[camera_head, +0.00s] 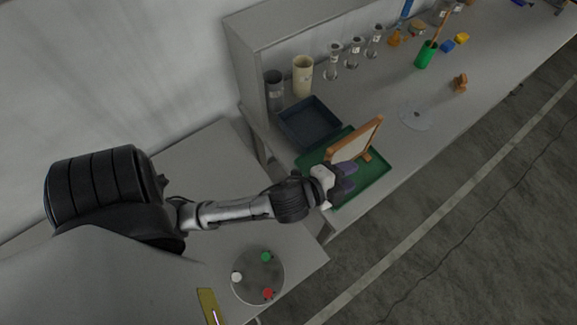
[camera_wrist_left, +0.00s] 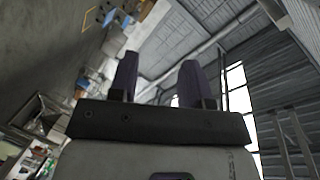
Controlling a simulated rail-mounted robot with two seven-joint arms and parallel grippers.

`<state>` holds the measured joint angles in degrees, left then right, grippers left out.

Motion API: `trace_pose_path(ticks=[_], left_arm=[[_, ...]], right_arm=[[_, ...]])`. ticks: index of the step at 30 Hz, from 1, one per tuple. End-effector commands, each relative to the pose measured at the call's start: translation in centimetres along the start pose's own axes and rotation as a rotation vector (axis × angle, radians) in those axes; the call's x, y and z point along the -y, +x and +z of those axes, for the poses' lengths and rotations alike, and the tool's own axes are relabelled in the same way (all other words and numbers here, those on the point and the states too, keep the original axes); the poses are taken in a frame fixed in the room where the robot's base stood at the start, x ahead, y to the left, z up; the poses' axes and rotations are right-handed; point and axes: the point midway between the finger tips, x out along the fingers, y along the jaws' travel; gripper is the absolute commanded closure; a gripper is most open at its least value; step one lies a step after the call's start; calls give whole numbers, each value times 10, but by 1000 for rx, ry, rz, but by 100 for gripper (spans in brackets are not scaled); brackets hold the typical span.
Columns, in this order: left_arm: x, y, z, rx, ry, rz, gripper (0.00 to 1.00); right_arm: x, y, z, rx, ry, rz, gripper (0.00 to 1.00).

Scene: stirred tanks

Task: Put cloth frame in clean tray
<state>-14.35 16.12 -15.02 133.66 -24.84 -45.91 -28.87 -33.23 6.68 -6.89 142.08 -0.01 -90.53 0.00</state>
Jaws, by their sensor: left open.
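The cloth frame (camera_head: 354,142), a pale panel with an orange-brown wooden border, stands tilted upright in the green tray (camera_head: 377,177). A dark blue-grey tray (camera_head: 310,123) sits empty behind it to the left. I cannot tell from any label which tray is the clean one. My left gripper (camera_head: 348,178) is over the near side of the green tray, close in front of the lower part of the frame. Its purple fingers also show in the left wrist view (camera_wrist_left: 159,75), apart with nothing between them. My right gripper is not in view.
A grey cylinder (camera_head: 274,91), a cream cylinder (camera_head: 303,75) and several glass vessels line the back of the bench. A clear disc (camera_head: 415,117) and a green cup (camera_head: 426,54) lie to the right. A round plate (camera_head: 257,277) with coloured knobs is nearer me.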

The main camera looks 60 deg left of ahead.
Motion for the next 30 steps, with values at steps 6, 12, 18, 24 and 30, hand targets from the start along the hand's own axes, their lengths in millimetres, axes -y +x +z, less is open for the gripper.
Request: trace_pose_path(ticks=[6,12,18,24,30], left_arm=[[-90,-77,62,444,-527,408,56],[-132,-138,79,720,-759,606,56],[-143,-162,82,823,-829,671,56],[-144,-163,82,829,-832,674,56],[-141,-163,80,827,-831,673,56]], right_arm=[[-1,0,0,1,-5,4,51],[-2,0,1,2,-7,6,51],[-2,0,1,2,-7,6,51],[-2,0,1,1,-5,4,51],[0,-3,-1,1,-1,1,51]])
